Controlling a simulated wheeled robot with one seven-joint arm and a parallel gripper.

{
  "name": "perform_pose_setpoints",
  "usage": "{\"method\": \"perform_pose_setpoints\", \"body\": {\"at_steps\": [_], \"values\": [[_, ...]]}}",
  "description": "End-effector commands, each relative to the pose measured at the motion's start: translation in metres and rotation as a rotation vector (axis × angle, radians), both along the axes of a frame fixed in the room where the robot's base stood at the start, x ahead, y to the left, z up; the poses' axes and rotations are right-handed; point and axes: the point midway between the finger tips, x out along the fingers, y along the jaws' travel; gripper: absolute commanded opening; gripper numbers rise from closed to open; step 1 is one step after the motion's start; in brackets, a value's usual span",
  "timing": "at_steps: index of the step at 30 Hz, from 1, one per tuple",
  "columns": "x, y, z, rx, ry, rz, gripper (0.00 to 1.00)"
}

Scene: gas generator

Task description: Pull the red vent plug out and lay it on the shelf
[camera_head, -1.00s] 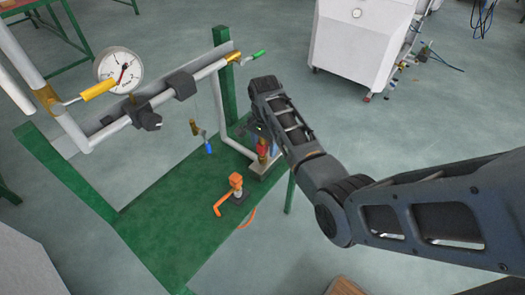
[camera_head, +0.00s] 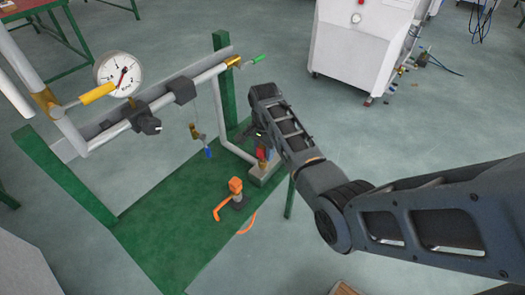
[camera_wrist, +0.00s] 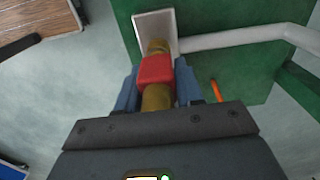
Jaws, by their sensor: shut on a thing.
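The red vent plug (camera_wrist: 156,72) shows between the blue fingers of my gripper (camera_wrist: 157,84) in the wrist view, with brass parts at both ends. My gripper is shut on it. In the head view the red plug (camera_head: 262,154) is partly hidden by my gripper (camera_head: 266,148), above a small grey block (camera_head: 264,174) at the foot of the bent white pipe. The plug's far brass end overlaps the pale block in the wrist view; I cannot tell whether it is still seated. The green shelf (camera_head: 165,240) lies below and left of my gripper.
An orange-handled valve (camera_head: 235,187) stands on the shelf, left of my gripper. A pipe with a pressure gauge (camera_head: 118,74) and black fittings crosses above. A blue-tipped valve (camera_head: 207,153) hangs by a thin cord. The shelf's front left part is clear.

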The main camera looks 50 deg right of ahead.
Motion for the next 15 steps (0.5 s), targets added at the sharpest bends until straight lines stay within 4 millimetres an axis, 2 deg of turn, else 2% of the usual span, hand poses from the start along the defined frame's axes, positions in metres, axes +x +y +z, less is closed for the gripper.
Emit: {"method": "perform_pose_setpoints", "body": {"at_steps": [3,15], "values": [[0.0001,0.0,0.0,0.0,0.0,0.0,0.0],[0.0003,-0.0001,0.0026,0.0,-0.001,0.0,0.0]]}}
